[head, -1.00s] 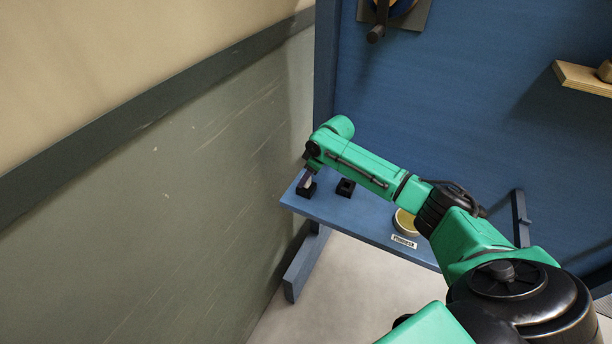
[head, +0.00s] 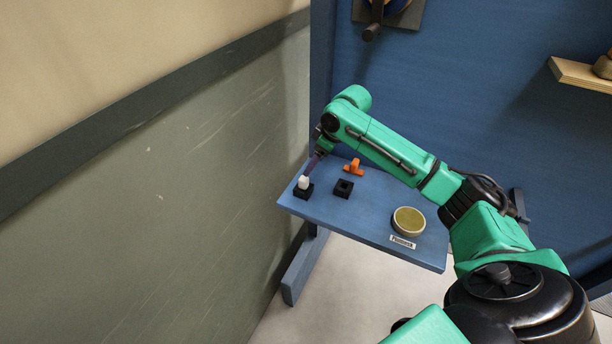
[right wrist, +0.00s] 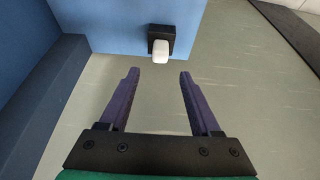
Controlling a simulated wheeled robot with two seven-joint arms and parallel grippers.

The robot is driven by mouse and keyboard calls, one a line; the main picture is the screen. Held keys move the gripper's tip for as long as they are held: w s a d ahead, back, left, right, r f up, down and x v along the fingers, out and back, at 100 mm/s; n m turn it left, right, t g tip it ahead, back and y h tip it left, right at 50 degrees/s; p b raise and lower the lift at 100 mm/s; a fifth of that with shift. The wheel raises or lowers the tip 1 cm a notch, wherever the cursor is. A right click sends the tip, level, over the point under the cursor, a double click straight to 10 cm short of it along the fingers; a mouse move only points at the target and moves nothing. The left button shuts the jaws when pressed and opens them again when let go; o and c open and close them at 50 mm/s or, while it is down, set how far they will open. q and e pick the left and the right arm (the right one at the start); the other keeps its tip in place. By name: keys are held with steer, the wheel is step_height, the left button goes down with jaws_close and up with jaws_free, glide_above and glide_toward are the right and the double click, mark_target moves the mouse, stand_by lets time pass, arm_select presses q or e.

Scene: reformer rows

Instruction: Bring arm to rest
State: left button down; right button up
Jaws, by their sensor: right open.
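My right arm reaches in from the lower right in the head view. Its gripper (head: 314,163) is small there, above the left end of the blue shelf table (head: 375,222). In the right wrist view the gripper (right wrist: 158,75) has its two purple fingers spread wide, with nothing between them. Just beyond the fingertips is a white block (right wrist: 161,50) at a black square holder (right wrist: 162,33). In the head view the white block (head: 303,182) stands upright in that holder (head: 303,193). My left gripper is not in view.
An empty black holder (head: 343,188), an orange piece (head: 353,167) and a round yellowish dish (head: 408,221) are on the table. A label (head: 402,242) is on its front edge. A grey-green wall (head: 160,190) stands close left, a blue panel (head: 450,90) behind.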

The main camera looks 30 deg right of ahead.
steer(key=v, duration=0.3)
steer(key=shift+r, duration=0.15)
